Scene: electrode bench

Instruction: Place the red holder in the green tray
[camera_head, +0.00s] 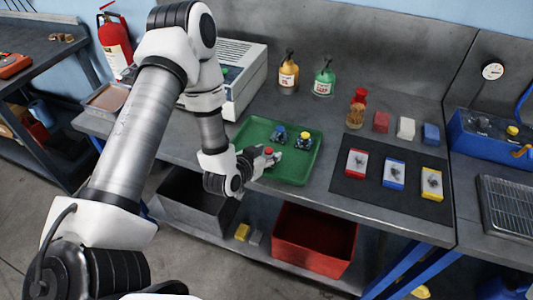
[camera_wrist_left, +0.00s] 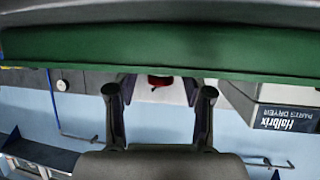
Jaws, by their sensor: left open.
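The green tray (camera_head: 303,170) lies on the bench with a blue-topped holder (camera_head: 280,135) and a yellow-topped holder (camera_head: 304,140) in its back half. My left gripper (camera_head: 268,158) is open at the tray's left front, its fingers around the red holder (camera_head: 269,151). Only the red top of this holder shows clearly, and it appears to stand in the tray. In the upside-down left wrist view, the red top (camera_wrist_left: 160,80) shows between the two spread fingers (camera_wrist_left: 160,95), and the tray rim (camera_wrist_left: 160,50) hides what is below it. My right gripper is out of view.
A dark mat (camera_head: 375,191) with red, blue and yellow-edged cards lies right of the tray. Amber (camera_head: 288,76) and green (camera_head: 324,80) bottles stand behind. A white dryer (camera_head: 240,85) stands at back left. A red bin (camera_head: 314,240) is under the bench.

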